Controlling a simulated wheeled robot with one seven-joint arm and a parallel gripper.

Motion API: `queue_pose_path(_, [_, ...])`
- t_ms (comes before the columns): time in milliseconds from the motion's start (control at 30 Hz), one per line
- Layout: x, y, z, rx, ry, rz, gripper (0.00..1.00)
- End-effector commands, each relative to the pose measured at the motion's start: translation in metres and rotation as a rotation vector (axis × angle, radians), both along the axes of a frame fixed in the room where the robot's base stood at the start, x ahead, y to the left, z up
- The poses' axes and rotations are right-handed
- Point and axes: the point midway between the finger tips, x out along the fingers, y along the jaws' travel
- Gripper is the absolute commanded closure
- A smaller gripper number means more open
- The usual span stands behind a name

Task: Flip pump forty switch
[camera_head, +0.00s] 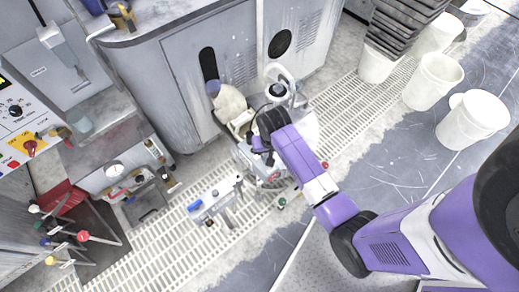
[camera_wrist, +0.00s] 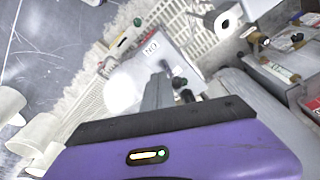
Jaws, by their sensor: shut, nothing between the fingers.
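I cannot pick out a switch that reads as pump forty; labels are too small or blurred. A red switch on a yellow plate (camera_head: 30,146) sits on a white control panel (camera_head: 14,122) at the far left of the head view. Another small panel with a blue part (camera_head: 214,201) stands over the floor grating, left of my arm. My gripper (camera_wrist: 162,76) is shut and empty in the wrist view. Its fingers point toward a white plate with dark lettering (camera_wrist: 153,47) and small dark knobs. In the head view my arm reaches the machine at centre, where its fingertips are not clear.
Grey cabinets (camera_head: 205,70) stand at the back. White buckets (camera_head: 474,118) and dark stacked trays (camera_head: 405,28) stand at upper right. Several levers with coloured knobs (camera_head: 82,236) stick out at lower left. Pale grating (camera_head: 150,262) covers open floor at the bottom.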

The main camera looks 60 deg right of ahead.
Motion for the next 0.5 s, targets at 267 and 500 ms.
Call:
queue_pose_path(267, [0.0,0.0,-0.004,0.0,0.0,0.0,1.0])
queue_pose_path(500, [0.0001,0.0,-0.0073,0.0,0.0,0.0,1.0])
